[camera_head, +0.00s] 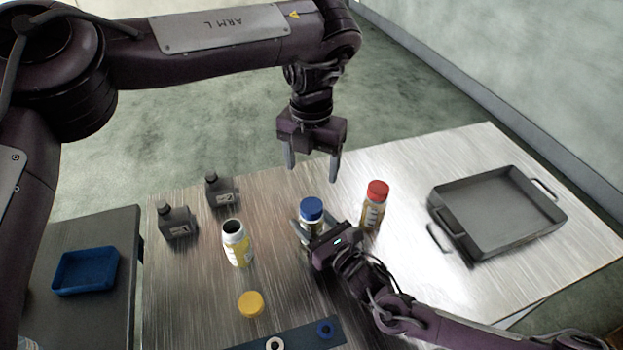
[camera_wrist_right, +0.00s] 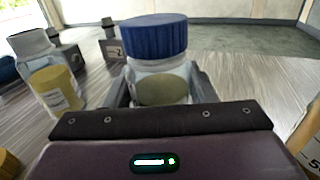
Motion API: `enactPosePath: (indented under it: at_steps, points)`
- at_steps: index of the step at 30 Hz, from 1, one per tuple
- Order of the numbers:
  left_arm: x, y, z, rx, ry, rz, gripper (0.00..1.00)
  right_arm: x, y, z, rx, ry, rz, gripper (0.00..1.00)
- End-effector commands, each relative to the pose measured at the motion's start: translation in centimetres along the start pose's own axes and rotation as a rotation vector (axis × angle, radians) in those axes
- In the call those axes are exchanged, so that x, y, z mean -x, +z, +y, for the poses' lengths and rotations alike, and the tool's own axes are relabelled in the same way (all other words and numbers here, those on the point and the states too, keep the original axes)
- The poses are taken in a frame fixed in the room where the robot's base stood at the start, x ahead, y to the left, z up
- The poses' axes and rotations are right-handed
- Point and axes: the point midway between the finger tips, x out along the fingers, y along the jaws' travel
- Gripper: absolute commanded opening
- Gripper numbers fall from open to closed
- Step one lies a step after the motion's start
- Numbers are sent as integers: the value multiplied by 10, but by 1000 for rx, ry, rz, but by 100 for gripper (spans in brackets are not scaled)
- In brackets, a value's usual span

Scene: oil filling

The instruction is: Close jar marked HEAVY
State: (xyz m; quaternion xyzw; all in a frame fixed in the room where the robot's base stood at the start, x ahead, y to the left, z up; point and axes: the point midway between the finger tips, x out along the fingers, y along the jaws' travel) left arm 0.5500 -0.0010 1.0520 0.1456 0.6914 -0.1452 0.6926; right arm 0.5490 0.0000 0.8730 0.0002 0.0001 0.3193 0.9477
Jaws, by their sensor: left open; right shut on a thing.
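A clear jar with a blue lid (camera_head: 311,208) stands upright on the metal table. My right gripper (camera_head: 311,234) is shut around its body; the blue lid (camera_wrist_right: 154,36) sits on top in the right wrist view. My left gripper (camera_head: 313,172) is open and empty above and behind that lid, apart from it. An open jar with a yellow label (camera_head: 237,244) stands to the left without a lid. A yellow lid (camera_head: 251,304) lies near it on the table. A jar with a red lid (camera_head: 374,206) stands to the right. I cannot read HEAVY on any jar.
Two dark grey bottles (camera_head: 176,222) (camera_head: 221,191) stand at the back left. A grey tray with handles (camera_head: 497,212) is at the right. A dark blue strip with rings (camera_head: 290,336) lies at the front edge. A blue tray (camera_head: 86,271) is on the left side table.

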Motion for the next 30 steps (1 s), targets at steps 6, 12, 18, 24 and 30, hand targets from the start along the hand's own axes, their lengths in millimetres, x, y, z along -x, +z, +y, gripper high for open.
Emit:
enactPosePath:
  at_steps: [6, 12, 18, 24, 30]
  points:
    - [9, 0, 0, 0, 0, 0, 69, 0, 0, 0, 0, 1, 1, 0]
    - [9, 0, 0, 0, 0, 0, 69, 0, 0, 0, -1, 1, 1, 52]
    - [9, 0, 0, 0, 0, 0, 69, 0, 0, 0, 0, 0, 1, 76]
    - [9, 0, 0, 0, 0, 0, 69, 0, 0, 0, 0, 0, 0, 76]
    - [6, 0, 0, 0, 0, 0, 69, 14, -2, 0, 0, 0, 2, 76]
